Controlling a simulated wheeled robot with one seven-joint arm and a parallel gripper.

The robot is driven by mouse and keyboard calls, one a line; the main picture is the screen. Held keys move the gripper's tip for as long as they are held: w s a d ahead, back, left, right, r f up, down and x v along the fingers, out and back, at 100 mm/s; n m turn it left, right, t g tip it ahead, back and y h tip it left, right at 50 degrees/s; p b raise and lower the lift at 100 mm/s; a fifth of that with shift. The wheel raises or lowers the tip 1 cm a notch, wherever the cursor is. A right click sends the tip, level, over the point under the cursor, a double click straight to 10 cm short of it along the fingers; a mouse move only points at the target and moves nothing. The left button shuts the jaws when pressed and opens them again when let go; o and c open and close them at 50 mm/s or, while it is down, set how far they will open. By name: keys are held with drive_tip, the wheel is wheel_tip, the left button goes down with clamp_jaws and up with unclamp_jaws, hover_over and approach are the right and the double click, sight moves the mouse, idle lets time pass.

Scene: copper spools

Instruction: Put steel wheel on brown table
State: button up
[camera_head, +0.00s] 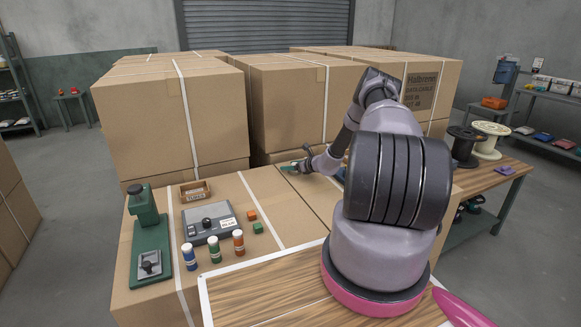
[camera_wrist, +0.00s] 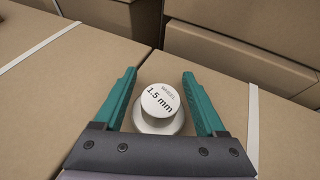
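A pale round spool-like wheel (camera_wrist: 158,112) with a label reading "1.5 mm" stands on a cardboard box top in the wrist view. My gripper (camera_wrist: 159,74) is open, with one teal finger on each side of it; I cannot tell whether they touch it. In the head view my gripper (camera_head: 290,168) is low over the box tops at the centre, and I cannot make out the wheel there. A brown wood-topped table (camera_head: 508,171) with green legs stands at the right, partly hidden by my arm.
A black spool (camera_head: 464,148) and a cream spool (camera_head: 491,139) stand on the brown table. Tall cardboard boxes (camera_head: 170,110) rise behind my gripper. A grey device (camera_head: 208,223), a green press (camera_head: 148,235) and small bottles (camera_head: 214,249) stand at left. A wood-grained surface (camera_head: 270,295) lies in front.

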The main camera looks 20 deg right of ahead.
drive_tip(key=shift+r, duration=0.2)
drive_tip(key=v, duration=1.2)
drive_tip(key=a+r+n+g+y, duration=0.15)
drive_tip(key=a+r+n, duration=0.3)
drive_tip(key=r, duration=0.45)
drive_tip(key=a+r+n+g+y, duration=0.15)
drive_tip(key=a+r+n, duration=0.3)
drive_tip(key=r, duration=0.45)
drive_tip(key=s+a+r+n+g, duration=0.2)
drive_tip(key=s+a+r+n, duration=0.1)
drive_tip(key=s+a+r, duration=0.3)
drive_tip(key=s+a+r+n+g, duration=0.2)
drive_tip(key=s+a+r+n, duration=0.25)
drive_tip(key=r, duration=0.45)
drive_tip(key=s+a+r+n+h, duration=0.3)
drive_tip(key=s+a+r+n, duration=0.25)
drive_tip(key=s+r, duration=0.5)
drive_tip(key=s+r+n+t+h, duration=0.1)
drive_tip(key=s+r+n, duration=0.1)
drive_tip(key=s, duration=0.7)
drive_tip(key=s+r+n+h, duration=0.1)
drive_tip(key=s+n+h, duration=0.1)
drive_tip(key=s, duration=0.8)
drive_tip(key=shift+d+r+n+t+h, duration=0.3)
drive_tip(key=shift+d+r+n+t, duration=0.1)
drive_tip(key=shift+d+n, duration=0.1)
